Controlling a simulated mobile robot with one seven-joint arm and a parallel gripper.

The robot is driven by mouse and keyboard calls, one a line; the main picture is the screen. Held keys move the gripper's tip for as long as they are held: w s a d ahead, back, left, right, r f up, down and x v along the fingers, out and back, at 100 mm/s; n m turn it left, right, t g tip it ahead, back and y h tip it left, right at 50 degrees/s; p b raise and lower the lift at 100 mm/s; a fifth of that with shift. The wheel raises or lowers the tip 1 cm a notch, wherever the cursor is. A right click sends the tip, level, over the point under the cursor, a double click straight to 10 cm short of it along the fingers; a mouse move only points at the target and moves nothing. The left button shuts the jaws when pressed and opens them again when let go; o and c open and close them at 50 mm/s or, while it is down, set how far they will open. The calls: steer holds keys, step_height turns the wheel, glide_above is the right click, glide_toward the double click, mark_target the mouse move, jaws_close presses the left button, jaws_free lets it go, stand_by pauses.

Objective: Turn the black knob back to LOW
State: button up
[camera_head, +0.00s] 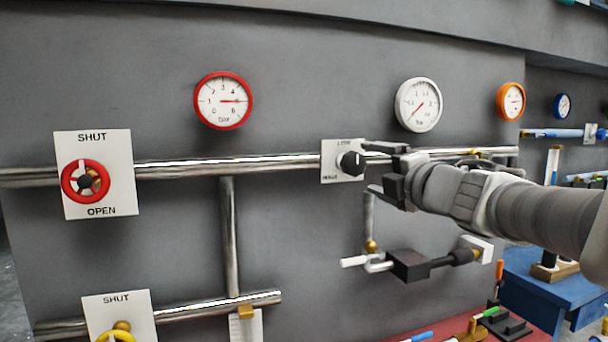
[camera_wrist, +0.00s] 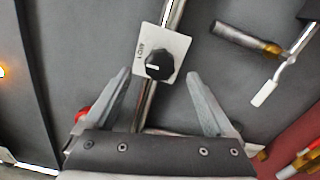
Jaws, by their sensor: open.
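The black knob (camera_head: 351,163) sits on a white plate (camera_head: 330,172) on the upper pipe. LOW is written at the plate's top; the lower lettering is small and looks like HIGH. In the wrist view the knob (camera_wrist: 160,63) shows a short white mark on its face, whose exact direction I cannot tell. My gripper (camera_head: 370,168) is open and empty just right of the knob, facing the wall. In the wrist view its fingertips (camera_wrist: 158,73) stand apart on either side of the knob, with no contact visible.
A bracket with a white-handled lever (camera_head: 355,261) lies below my gripper. A red wheel (camera_head: 72,182) on a SHUT/OPEN plate is at left. A red gauge (camera_head: 223,101) and white gauge (camera_head: 419,105) hang above the pipe. A blue table (camera_head: 535,285) stands at lower right.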

steer(key=p+v, duration=0.2)
steer(key=v, duration=0.9)
steer(key=shift+s, duration=0.3)
steer(key=shift+d, duration=0.1)
steer(key=s+d+f+m+g+h+p, duration=0.1)
steer(key=s+d+m+g+h+p, duration=0.2)
steer(key=m, duration=0.5)
steer(key=d+f+m+h+p, duration=0.15)
steer(key=m+h+p, duration=0.3)
steer(key=m, duration=0.45)
steer(key=s+a+f+m+g+y+p, duration=0.3)
steer(key=s+a+f+m+g, duration=0.3)
steer(key=s, duration=0.7)
steer(key=a+f+g, duration=0.2)
steer(key=a+f, duration=0.2)
steer(key=f, duration=0.1)
steer(key=shift+a+g, duration=0.4)
